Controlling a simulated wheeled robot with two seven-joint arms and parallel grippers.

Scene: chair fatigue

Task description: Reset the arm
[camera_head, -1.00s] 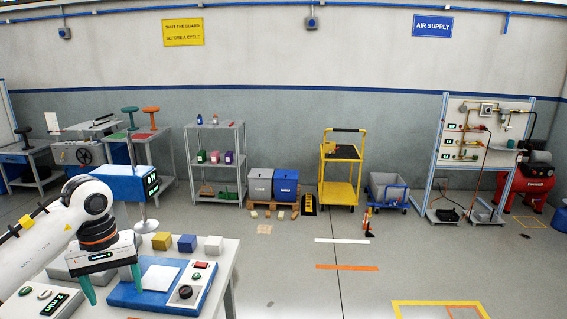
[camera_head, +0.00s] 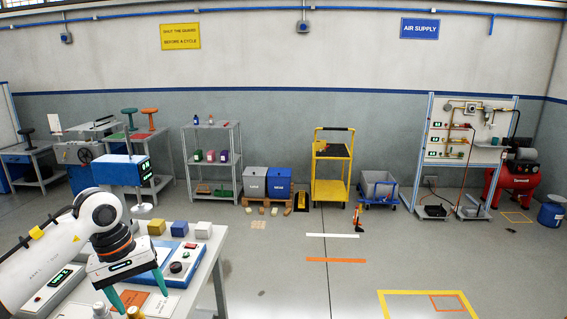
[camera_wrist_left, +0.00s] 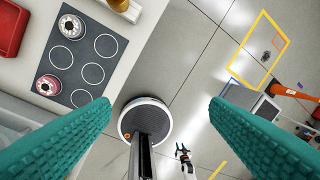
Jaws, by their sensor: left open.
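My left arm (camera_head: 50,262) comes in from the left in the head view. Its gripper (camera_head: 135,292) is open, with its two teal fingers pointing down over the front of the workbench and nothing visible between them. In the left wrist view the teal fingers (camera_wrist_left: 160,125) stand wide apart at both sides, with floor and a round grey disc with a dark post showing between them. My right gripper cannot be made out in either view.
The wrist view shows a dark ringed mat (camera_wrist_left: 70,50) with two round pieces and a red box (camera_wrist_left: 10,28). The floor right of the bench is largely clear.

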